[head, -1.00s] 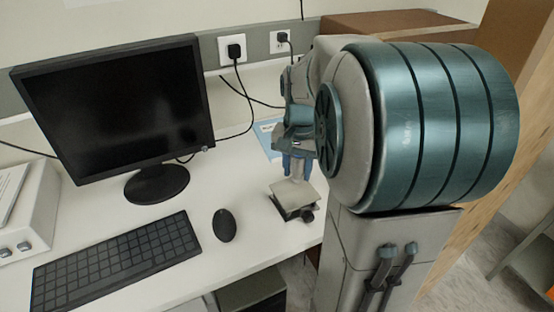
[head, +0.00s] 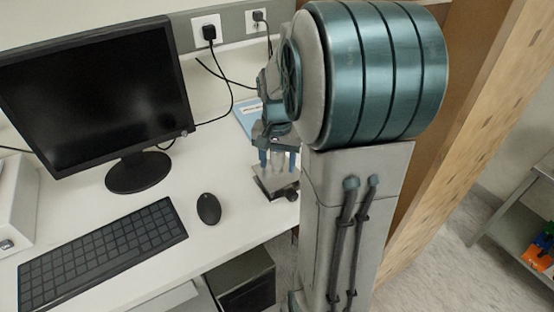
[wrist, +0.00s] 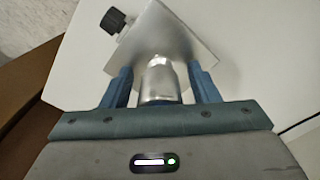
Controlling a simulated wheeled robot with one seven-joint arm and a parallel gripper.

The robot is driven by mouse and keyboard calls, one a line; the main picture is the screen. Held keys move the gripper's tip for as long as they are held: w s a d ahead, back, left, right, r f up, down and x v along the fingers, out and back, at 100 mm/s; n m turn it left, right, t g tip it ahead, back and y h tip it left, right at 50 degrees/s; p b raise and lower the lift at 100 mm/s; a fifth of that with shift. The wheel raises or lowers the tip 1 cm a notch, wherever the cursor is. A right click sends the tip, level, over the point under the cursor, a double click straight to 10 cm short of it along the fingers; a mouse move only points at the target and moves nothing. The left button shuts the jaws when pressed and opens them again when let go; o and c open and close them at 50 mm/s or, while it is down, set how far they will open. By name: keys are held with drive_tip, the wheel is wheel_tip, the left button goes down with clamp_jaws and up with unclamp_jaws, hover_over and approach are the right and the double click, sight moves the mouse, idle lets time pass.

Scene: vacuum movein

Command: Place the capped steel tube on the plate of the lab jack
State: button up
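The capped steel tube (wrist: 160,84) is a shiny silver cylinder with a narrower cap, seen between my fingers in the wrist view. It appears upright on the square metal plate (wrist: 187,38) of the lab jack, though its base is hidden. In the head view the tube (head: 278,161) is a pale shape over the lab jack (head: 270,184). My gripper (wrist: 159,68) is open, with a blue finger on each side of the tube and a narrow gap at each side. My gripper also shows in the head view (head: 278,157).
The lab jack stands near the desk's right edge, its black knob (wrist: 113,20) at one side. A mouse (head: 208,208), keyboard (head: 100,252) and monitor (head: 95,95) are to the left. A blue booklet (head: 246,115) lies behind. White desk (head: 215,165) between is clear.

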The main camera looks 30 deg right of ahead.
wheel_tip(320, 180, up, 12)
drive_tip(key=shift+a+r, duration=0.1)
drive_tip(key=s+a+f+n+t, duration=0.1)
drive_tip(key=s+a+f+n, duration=0.2)
drive_tip(key=s+a, duration=0.3)
drive_tip(key=s+a+f+n+t, duration=0.2)
drive_tip(key=s+a+f+n, duration=0.2)
drive_tip(key=s+a+n, duration=0.1)
drive_tip(key=shift+s+a+n, duration=0.3)
drive_tip(key=shift+s+a, duration=0.2)
drive_tip(key=shift+s, duration=0.35)
